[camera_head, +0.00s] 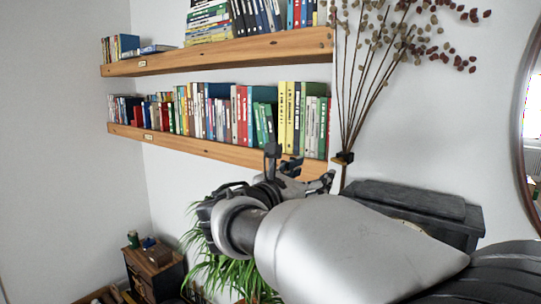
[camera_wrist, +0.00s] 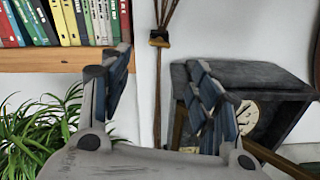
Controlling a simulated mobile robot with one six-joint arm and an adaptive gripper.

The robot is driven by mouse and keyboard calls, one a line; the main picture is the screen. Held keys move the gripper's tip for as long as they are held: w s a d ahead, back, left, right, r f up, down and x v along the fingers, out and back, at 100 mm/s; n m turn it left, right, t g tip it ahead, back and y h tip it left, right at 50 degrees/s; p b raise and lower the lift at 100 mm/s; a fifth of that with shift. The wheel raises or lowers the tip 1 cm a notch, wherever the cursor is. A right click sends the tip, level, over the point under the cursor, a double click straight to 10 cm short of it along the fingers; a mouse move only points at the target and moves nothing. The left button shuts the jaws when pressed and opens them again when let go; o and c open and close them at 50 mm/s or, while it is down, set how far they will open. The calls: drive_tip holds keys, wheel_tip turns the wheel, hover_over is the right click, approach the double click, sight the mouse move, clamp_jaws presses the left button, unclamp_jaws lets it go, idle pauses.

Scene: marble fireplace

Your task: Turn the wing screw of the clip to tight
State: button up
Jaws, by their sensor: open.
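A small clip, dark with a yellowish part (camera_head: 343,158), sits around the dried stems in front of the white wall. It also shows in the wrist view (camera_wrist: 159,39), upper middle, beyond my fingertips. Its wing screw is too small to make out, so I cannot tell how it is turned. My gripper (camera_head: 300,167) is to the left of the clip in the head view. In the wrist view my gripper (camera_wrist: 158,70) is open, with nothing between its fingers, and the clip shows in line with the gap, apart from the fingers.
A dark mantel clock (camera_wrist: 250,112) stands close to my right finger. The lower wooden bookshelf (camera_head: 215,149) full of books is behind and left of my gripper. A green plant (camera_head: 245,273) is below. Tall dried stems (camera_head: 357,95) rise above the clip.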

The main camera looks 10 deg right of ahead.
sight(337, 161)
drive_tip(key=p+x, duration=0.2)
drive_tip(key=x, duration=1.3)
drive_tip(key=shift+f, duration=0.15)
drive_tip(key=shift+c, duration=0.4)
drive_tip(key=c, duration=1)
